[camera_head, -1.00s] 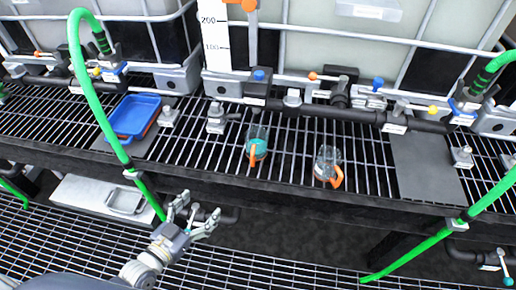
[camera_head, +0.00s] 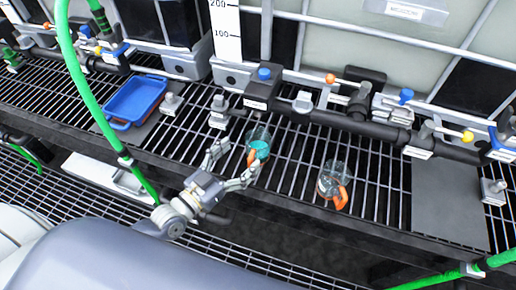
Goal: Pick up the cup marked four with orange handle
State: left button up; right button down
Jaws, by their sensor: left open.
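Two clear cups with orange handles stand on the black grating. The left cup (camera_head: 260,145) holds teal liquid, with its handle toward the front left. The right cup (camera_head: 330,182) looks nearly empty, with its handle toward the front right. I cannot read a number on either cup. My left gripper (camera_head: 232,162) is open, its fingers spread just left and in front of the left cup. The right fingertip overlaps the orange handle in the picture; I cannot tell if they touch. My right gripper is not in view.
A blue tray (camera_head: 137,99) sits at the left on the grating. A black pipe manifold with valves (camera_head: 340,122) runs behind the cups. Green hoses (camera_head: 85,85) hang at left and lower right. A dark flat plate (camera_head: 445,200) lies at the right.

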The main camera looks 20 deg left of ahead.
aim_at(250, 146)
pick_arm(q)
jog(key=shift+w+d, duration=0.25)
jog(key=shift+w, duration=0.3)
jog(key=shift+w+d, duration=0.15)
jog(key=shift+w, duration=0.15)
jog(key=shift+w+d, duration=0.15)
jog(key=shift+w, duration=0.3)
jog(key=p+x, duration=0.1)
jog(key=x, duration=0.2)
jog(key=shift+w+r, duration=0.15)
jog(key=shift+w, duration=0.05)
jog(key=shift+w+d, duration=0.25)
jog(key=shift+w, duration=0.25)
jog(key=shift+c, duration=0.5)
jog(key=c, duration=1.1)
jog(key=shift+c, duration=0.7)
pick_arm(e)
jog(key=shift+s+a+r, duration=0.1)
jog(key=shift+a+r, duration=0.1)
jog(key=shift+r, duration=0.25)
